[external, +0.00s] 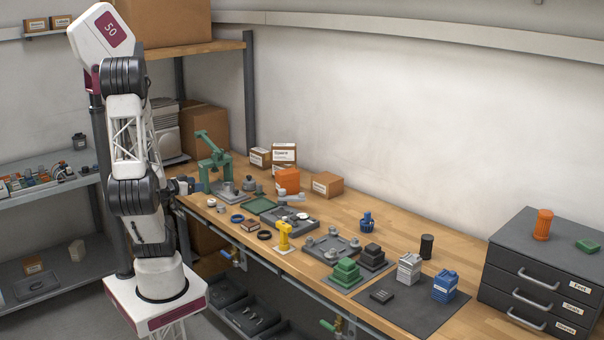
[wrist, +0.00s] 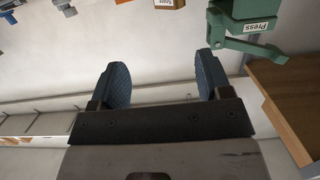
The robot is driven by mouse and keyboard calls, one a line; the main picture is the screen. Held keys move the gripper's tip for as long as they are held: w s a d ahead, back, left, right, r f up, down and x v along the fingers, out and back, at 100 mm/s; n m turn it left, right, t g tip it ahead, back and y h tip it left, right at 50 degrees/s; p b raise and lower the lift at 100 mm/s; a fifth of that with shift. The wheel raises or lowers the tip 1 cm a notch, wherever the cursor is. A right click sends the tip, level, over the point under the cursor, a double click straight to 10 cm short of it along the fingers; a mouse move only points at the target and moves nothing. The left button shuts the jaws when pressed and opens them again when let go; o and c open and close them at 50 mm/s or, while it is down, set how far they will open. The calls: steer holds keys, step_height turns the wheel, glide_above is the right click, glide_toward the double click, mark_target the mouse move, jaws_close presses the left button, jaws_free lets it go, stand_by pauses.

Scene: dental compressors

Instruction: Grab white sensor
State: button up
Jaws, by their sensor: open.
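A white ribbed block (external: 409,268) stands toward the right of the bench, between a dark stepped block and a blue block; it may be the white sensor, but I cannot read a label. A small white disc (external: 302,216) lies on a grey tray at mid-bench. My gripper (wrist: 160,82) is open, with two blue textured fingers apart and nothing between them. The wrist view shows no white sensor.
A green press (external: 213,160) stands at the bench's left end and shows at upper right in the wrist view (wrist: 242,12). Grey trays, a yellow part (external: 283,235), a green stepped block (external: 345,272) and a blue block (external: 445,286) crowd the bench. Dark drawers (external: 540,255) stand right.

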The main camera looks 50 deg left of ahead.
glide_toward(213, 200)
steer(key=w, duration=0.2)
steer(key=shift+s+a+f, duration=0.1)
steer(key=shift+s+f, duration=0.05)
steer(key=shift+f, duration=0.25)
steer(key=shift+w+f, duration=0.15)
steer(key=shift+w, duration=1.1)
steer(key=shift+w, duration=0.2)
steer(key=shift+w+f, duration=0.15)
steer(key=shift+w, duration=1.05)
steer(key=shift+w+f, duration=0.15)
steer(key=shift+w, duration=1.05)
steer(key=c, duration=1)
steer(key=shift+r, duration=0.1)
